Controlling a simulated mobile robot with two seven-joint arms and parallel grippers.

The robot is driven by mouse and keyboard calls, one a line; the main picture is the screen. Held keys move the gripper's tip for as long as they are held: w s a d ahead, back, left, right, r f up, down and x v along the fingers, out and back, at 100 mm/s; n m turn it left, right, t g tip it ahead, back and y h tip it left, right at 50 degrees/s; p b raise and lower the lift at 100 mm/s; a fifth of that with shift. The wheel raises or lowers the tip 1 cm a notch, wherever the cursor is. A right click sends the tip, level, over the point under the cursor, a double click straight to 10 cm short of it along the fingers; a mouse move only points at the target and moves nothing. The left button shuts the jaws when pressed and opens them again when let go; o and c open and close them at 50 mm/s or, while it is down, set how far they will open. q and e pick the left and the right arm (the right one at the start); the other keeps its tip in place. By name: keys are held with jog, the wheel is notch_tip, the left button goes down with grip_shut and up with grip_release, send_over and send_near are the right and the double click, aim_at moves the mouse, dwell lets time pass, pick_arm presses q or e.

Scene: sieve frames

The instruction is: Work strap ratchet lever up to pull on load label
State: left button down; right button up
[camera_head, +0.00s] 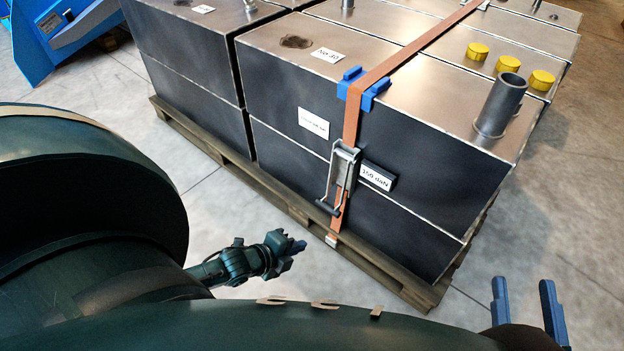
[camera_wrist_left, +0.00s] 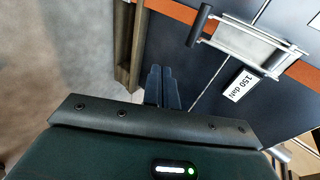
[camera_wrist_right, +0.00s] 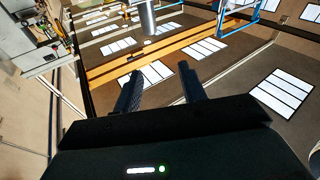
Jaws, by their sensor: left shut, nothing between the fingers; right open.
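An orange strap (camera_head: 420,45) runs over the grey metal tanks and down the dark front face. Its metal ratchet (camera_head: 343,170) hangs on that face, with the dark-gripped lever (camera_head: 328,208) pointing down. The ratchet (camera_wrist_left: 245,42) and lever grip (camera_wrist_left: 199,25) also show in the left wrist view. A load label (camera_head: 376,177) reading 150 daN sits right of the ratchet; it also shows in the left wrist view (camera_wrist_left: 240,86). My left gripper (camera_head: 298,246) is shut and empty, left of and apart from the lever. My right gripper (camera_head: 527,290) is open and empty, right of the pallet.
The tanks stand on a wooden pallet (camera_head: 275,192). A blue corner protector (camera_head: 362,90) lies under the strap at the top edge. Yellow caps (camera_head: 508,64) and a grey pipe stub (camera_head: 499,105) stand on top. Floor in front is clear.

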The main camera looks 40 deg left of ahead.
pick_arm(q)
jog(key=w+a+f+t+b, duration=0.1)
jog(key=w+b, duration=0.3)
jog(key=w, duration=0.2)
jog(key=w+a+t+y+b, duration=0.1)
jog(key=w+b, duration=0.2)
jog(key=w, duration=0.3)
jog(key=shift+w+f+t+b, duration=0.3)
jog(key=shift+f+t+b, duration=0.05)
jog(key=shift+t, duration=0.05)
pick_arm(e)
notch_tip(320, 180, up, 7)
jog(key=n+t+y, duration=0.2)
jog(key=n+y, duration=0.3)
jog(key=y, duration=0.1)
jog(key=shift+w, duration=0.2)
jog(key=shift+a+r, duration=0.1)
